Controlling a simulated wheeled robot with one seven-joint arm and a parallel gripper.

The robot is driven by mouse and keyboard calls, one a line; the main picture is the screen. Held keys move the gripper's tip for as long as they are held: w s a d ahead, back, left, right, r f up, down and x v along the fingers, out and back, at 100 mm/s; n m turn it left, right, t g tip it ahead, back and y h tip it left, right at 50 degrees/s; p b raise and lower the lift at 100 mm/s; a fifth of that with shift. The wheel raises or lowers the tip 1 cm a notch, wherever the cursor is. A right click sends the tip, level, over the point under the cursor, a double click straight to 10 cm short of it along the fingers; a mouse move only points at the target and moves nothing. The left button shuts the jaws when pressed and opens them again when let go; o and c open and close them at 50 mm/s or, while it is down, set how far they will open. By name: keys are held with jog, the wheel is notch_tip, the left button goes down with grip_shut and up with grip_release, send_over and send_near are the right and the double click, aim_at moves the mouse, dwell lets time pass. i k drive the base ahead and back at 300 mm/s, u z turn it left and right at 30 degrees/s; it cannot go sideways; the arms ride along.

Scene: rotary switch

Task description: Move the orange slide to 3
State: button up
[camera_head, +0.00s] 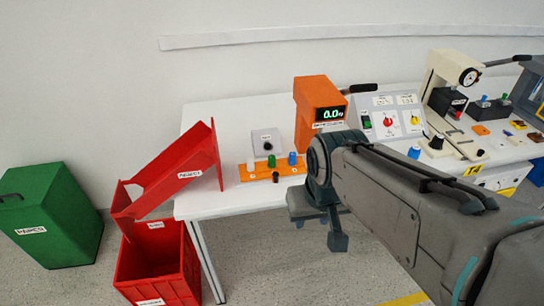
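A flat orange strip (256,174) lies near the front edge of the white table. A white, a green and a blue knob stand along it, and a small black knob (276,177) sits at its front edge. I cannot tell which part is the slide, and any number marks are too small to read. My gripper (320,222) hangs to the right of the strip, in front of the table edge and apart from the strip. The arm covers part of the table there. I cannot tell if the fingers are apart, and I see nothing held.
A grey box with a black dial (266,143) stands behind the strip. An orange scale (318,108) reads 0.0. A red chute (177,172) leans at the left above a red bin (158,265). A green bin (50,215) is far left. Switch panels (390,115) and machines fill the right.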

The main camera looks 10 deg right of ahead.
aim_at(262, 171)
jog(key=z, duration=1.2)
jog(key=i, duration=0.7)
jog(key=u, duration=1.85)
